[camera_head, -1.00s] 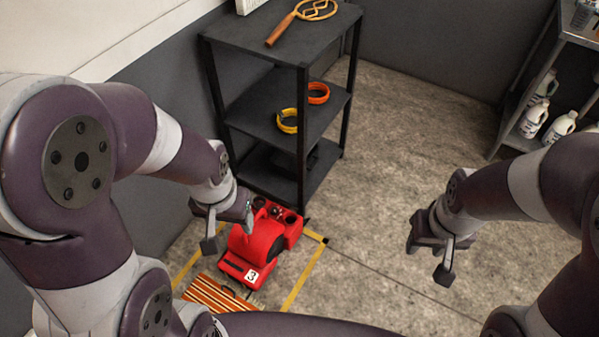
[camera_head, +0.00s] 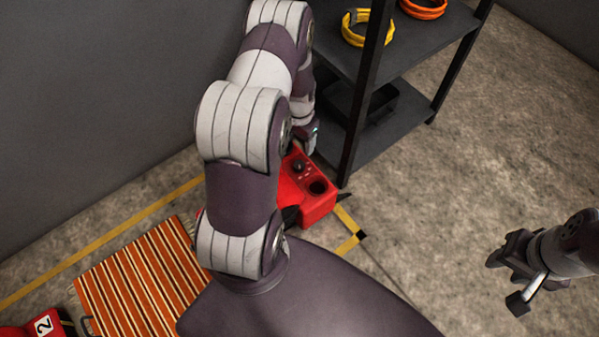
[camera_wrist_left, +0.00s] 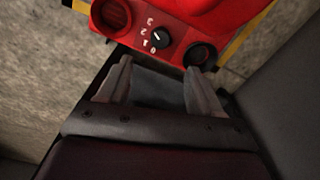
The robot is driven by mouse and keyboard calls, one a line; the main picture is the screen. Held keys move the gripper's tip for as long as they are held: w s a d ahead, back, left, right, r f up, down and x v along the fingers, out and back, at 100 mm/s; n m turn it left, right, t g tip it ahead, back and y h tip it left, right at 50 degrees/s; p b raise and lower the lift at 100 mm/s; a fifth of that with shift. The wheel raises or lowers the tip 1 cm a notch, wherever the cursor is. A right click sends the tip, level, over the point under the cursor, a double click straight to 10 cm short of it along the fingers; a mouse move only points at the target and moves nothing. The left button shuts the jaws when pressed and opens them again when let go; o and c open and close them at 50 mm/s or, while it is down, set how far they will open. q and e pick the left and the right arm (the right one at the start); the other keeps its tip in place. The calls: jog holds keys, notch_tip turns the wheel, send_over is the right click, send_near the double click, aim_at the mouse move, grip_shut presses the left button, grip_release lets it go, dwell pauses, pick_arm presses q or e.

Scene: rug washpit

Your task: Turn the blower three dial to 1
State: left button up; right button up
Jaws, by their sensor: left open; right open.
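The red blower three (camera_head: 318,208) stands on the floor beside the black shelf, partly hidden by my left arm. Its black dial (camera_head: 298,166) is on the end panel; the dial also shows in the left wrist view (camera_wrist_left: 160,40), with white numerals 3, 2, 1 and 0 along its left side. I cannot tell surely which numeral it points to. My left gripper (camera_wrist_left: 160,88) is open and empty, its fingertips just short of the panel, apart from the dial. In the head view it is mostly hidden. My right gripper (camera_head: 510,281) is open and empty above bare floor.
The black shelf (camera_head: 400,137) rises close behind the blower, holding a yellow coil (camera_head: 352,36) and an orange coil (camera_head: 424,8). A striped rug (camera_head: 140,275) and another red blower (camera_head: 35,328), marked 2, lie to the left. The floor at right is clear.

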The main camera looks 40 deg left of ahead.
aim_at(299, 164)
pick_arm(q)
notch_tip(299, 164, down, 11)
jog(key=b, duration=0.6)
jog(key=shift+f+b, duration=0.2)
jog(key=shift+b, duration=0.2)
jog(key=c, duration=1.1)
jog(key=shift+o, duration=0.2)
jog(key=shift+r, duration=0.1)
